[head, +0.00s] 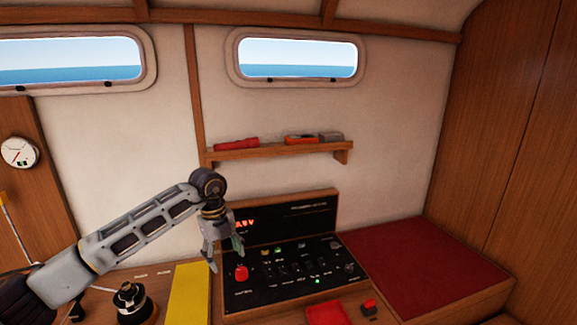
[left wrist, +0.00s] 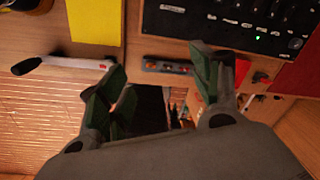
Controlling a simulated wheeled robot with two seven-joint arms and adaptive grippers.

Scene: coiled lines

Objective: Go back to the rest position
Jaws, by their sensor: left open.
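My left gripper (head: 224,250) reaches in from the left and hangs in front of the black switch panel (head: 275,282). It also shows in the left wrist view (left wrist: 165,90), with its green-padded fingers spread apart and nothing between them. Behind it, the panel carries a red knob (head: 241,272), several small switches and a lit green lamp (head: 318,281). I cannot tell from the head view whether the fingers touch the panel. My right gripper is not in view.
A yellow sheet (head: 188,295) lies left of the panel, beside a black winch-like object (head: 133,300). A red cushion (head: 425,265) covers the bench at right. A wooden shelf (head: 275,152) with a red torch (head: 237,143) is above. The air right of the arm looks free.

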